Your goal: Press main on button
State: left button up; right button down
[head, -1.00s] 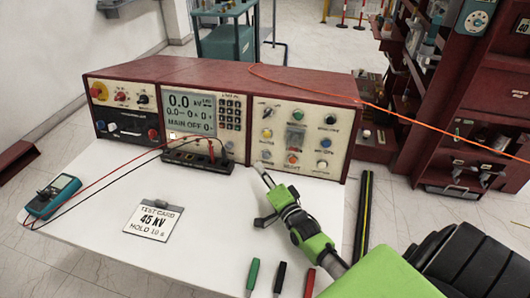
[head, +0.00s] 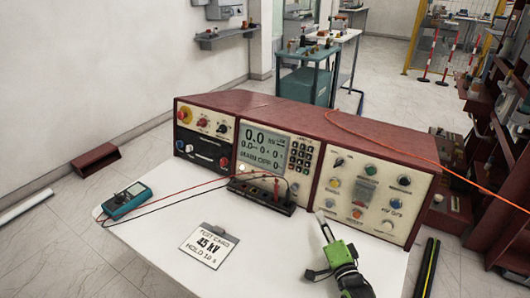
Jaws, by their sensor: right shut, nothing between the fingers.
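The dark red control console (head: 258,104) stands on the white table. Its right panel (head: 343,196) carries knobs, a central switch (head: 365,191) and coloured round buttons or lamps, including yellow (head: 334,183), blue (head: 396,203), orange (head: 357,213) and white (head: 388,226). Their labels are too small to read, so I cannot tell which is the main on button. The middle display (head: 265,147) reads "MAIN OFF". My right gripper (head: 323,223) is shut and empty, in front of the right panel's lower left edge, overlapping it slightly; contact is unclear. My left gripper is out of view.
A black terminal block (head: 262,192) with red and black leads lies before the console. A blue multimeter (head: 127,199) and a test card (head: 208,245) reading 45 kV lie on the white table (head: 270,245). An orange cable (head: 400,156) crosses the console's right side.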

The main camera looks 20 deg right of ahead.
aim_at(370, 171)
jog(key=z, duration=1.35)
